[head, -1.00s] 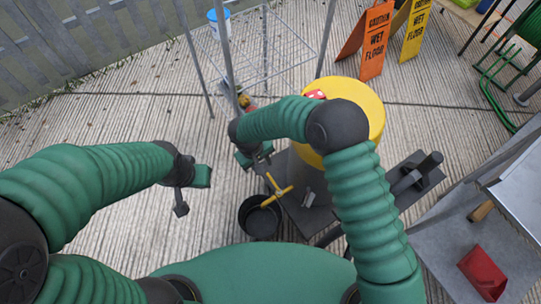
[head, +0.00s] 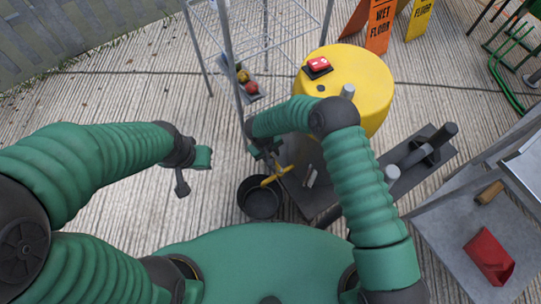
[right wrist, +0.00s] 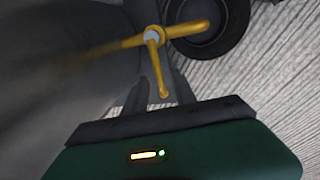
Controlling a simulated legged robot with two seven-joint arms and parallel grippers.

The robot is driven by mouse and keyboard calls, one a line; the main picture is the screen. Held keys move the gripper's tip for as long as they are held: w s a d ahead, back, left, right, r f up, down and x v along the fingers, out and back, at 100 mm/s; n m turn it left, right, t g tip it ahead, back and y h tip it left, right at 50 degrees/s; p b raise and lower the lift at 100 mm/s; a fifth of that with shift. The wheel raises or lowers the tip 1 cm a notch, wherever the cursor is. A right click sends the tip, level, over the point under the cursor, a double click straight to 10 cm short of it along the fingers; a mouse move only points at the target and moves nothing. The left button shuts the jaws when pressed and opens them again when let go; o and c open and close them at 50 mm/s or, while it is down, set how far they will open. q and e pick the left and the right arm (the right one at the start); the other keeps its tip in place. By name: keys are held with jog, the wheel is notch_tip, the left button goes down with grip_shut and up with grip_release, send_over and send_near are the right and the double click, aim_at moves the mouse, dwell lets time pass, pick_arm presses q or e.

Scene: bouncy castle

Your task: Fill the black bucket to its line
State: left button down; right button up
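The black bucket (head: 250,210) stands on the wooden floor in the head view, below a yellow tap (head: 275,178). Its rim also shows in the right wrist view (right wrist: 236,28), with the yellow spout reaching over it. I cannot make out a line or a water level inside. My right gripper (head: 268,152) is at the tap. In the right wrist view its fingers (right wrist: 165,88) stand apart on both sides of the yellow tap handle (right wrist: 157,75), with gaps showing. My left gripper (head: 195,172) is open and empty, above the floor left of the bucket.
A yellow drum (head: 368,88) with a red item (head: 318,63) on top stands behind my right arm. A wire rack (head: 275,35) is at the back. Wet-floor signs (head: 380,22) stand behind. A grey table (head: 440,230) with a red scoop (head: 489,256) is right.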

grip_shut()
dwell(1.4)
